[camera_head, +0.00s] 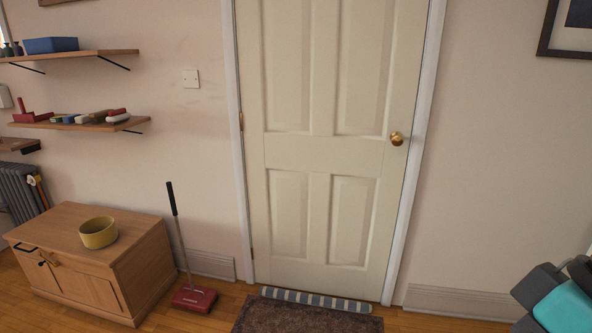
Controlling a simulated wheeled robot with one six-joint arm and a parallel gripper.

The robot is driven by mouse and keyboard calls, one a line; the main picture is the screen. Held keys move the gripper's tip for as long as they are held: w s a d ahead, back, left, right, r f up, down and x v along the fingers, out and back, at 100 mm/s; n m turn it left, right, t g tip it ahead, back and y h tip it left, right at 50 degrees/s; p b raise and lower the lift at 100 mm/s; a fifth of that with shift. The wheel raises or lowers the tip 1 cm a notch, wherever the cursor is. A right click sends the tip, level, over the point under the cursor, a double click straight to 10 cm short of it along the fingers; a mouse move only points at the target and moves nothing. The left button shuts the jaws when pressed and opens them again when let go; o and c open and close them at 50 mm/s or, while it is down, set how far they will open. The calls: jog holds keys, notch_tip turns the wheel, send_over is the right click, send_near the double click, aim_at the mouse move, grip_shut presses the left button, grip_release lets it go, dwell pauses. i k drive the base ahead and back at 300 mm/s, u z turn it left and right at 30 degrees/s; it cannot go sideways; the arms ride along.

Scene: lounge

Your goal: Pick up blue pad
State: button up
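A small blue item (69,119) lies among several small things on the lower wall shelf at the left. It may be the blue pad, but it is too small to tell. My gripper is not in view. Only a grey and light blue part of my arm shows at the bottom right corner, far from the shelves.
The lower shelf (135,123) also holds red, white and wooden items. The upper shelf holds a blue box (51,45). A wooden cabinet (125,280) with a yellow bowl (98,233) stands below. A red sweeper (194,299) leans by the closed door (318,150). A brown mat (300,319) lies in front.

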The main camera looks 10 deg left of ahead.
aim_at(68, 120)
jog(key=i, duration=1.55)
jog(key=u, duration=2.35)
jog(key=i, duration=1.6)
jog(key=z, duration=0.4)
